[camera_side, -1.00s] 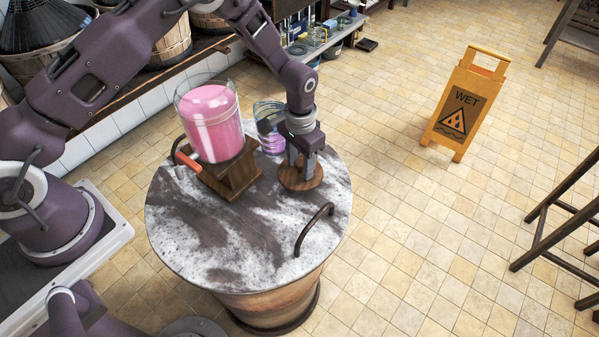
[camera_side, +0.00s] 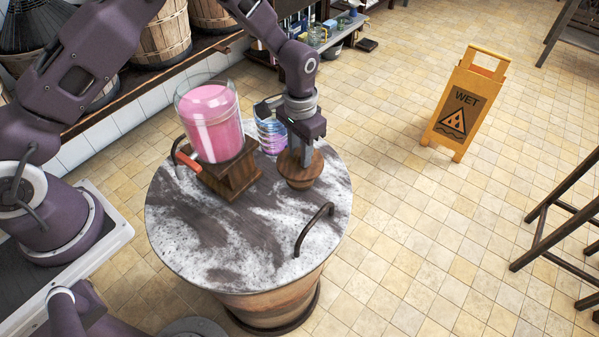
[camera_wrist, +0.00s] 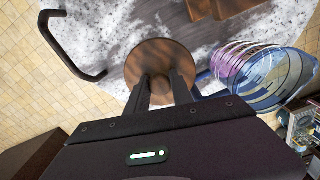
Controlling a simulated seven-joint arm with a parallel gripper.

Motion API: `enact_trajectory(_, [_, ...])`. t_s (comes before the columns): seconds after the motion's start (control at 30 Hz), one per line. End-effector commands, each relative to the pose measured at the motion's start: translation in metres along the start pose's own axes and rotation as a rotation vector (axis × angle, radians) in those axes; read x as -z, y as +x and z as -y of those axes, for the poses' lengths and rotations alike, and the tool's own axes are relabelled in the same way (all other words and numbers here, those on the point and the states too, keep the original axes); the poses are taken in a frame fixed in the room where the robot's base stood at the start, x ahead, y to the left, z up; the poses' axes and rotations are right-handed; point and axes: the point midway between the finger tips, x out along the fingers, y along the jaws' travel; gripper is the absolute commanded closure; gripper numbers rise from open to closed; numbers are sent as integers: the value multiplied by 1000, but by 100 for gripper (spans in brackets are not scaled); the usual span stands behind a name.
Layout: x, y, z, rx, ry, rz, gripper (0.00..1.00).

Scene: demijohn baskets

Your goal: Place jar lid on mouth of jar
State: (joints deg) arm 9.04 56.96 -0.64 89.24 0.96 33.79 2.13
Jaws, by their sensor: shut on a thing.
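The round brown wooden lid (camera_side: 303,178) is held in my gripper (camera_side: 305,155) at the right of the barrel top; its tapered underside shows, and it seems slightly raised. In the wrist view my gripper's fingers (camera_wrist: 161,85) are shut at the near part of the lid (camera_wrist: 160,55). A large glass jar with pink contents (camera_side: 212,125) stands upright on a wooden block left of my gripper. A smaller clear glass jar with blue and pink bands (camera_side: 270,135) stands just behind my gripper, partly hidden; it also shows in the wrist view (camera_wrist: 255,75).
The round marbled barrel top (camera_side: 230,245) has a dark curved handle (camera_side: 314,228) at front right. An orange-handled tool (camera_side: 188,160) lies by the wooden block (camera_side: 232,178). The front of the top is clear. A yellow wet-floor sign (camera_side: 466,103) stands farther right.

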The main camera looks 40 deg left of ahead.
Motion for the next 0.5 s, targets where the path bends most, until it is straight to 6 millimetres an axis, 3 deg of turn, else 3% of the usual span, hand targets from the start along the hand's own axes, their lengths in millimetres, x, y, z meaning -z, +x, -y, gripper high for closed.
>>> enact_trajectory(0.27, [1,-10,0,0,0,-2,100])
enact_trajectory(0.37, [2,-36,0,0,0,-6,100])
enact_trajectory(0.5, [2,-100,0,0,0,-11,100])
